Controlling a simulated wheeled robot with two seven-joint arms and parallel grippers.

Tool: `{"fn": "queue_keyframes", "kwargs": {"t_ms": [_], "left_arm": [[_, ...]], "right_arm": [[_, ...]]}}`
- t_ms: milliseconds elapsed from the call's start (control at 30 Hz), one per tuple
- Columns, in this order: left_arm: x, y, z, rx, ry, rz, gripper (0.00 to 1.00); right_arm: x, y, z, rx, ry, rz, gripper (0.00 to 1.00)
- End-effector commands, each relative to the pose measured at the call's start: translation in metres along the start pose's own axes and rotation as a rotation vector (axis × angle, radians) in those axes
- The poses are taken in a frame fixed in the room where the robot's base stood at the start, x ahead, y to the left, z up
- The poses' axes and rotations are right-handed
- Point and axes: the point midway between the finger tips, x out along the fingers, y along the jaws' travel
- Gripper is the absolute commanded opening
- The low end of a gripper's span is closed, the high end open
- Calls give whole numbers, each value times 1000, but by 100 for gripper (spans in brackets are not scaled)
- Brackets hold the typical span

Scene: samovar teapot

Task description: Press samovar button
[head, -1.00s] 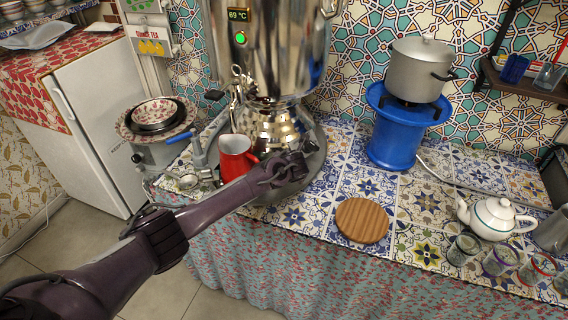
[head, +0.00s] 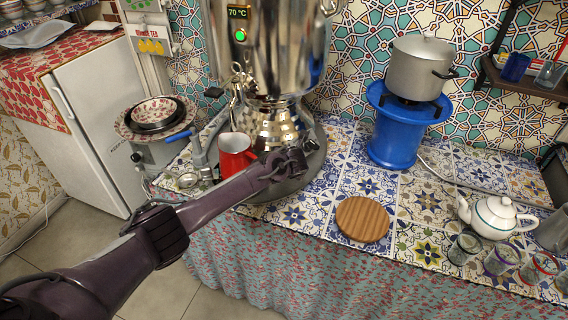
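The tall shiny samovar (head: 275,60) stands at the back of the tiled counter, its top cut off by the picture edge. On its front is a round button lit green (head: 240,35), under a small display (head: 238,13) reading 70 °C. My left gripper (head: 300,152) is in front of the samovar's base, well below and to the right of the button and not touching it. Its fingers are small and dark, and I cannot tell whether they are open or shut. My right gripper is not in view.
A red mug (head: 235,152) stands just left of my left gripper. A round wooden board (head: 362,219) lies on the counter to the right. A white teapot (head: 494,216) and several glasses are at far right. A grey pot (head: 421,68) sits on a blue burner (head: 396,138).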

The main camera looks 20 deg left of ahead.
Motion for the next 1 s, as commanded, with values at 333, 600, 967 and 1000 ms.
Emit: {"fn": "queue_keyframes", "kwargs": {"t_ms": [333,600,967,1000], "left_arm": [[1,1,1,0,0,0,0],[3,2,2,-1,-1,1,0],[-5,0,0,1,-1,0,0],[-6,-1,-1,1,-1,0,0]], "right_arm": [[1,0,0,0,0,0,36],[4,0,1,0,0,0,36],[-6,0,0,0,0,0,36],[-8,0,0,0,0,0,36]]}}
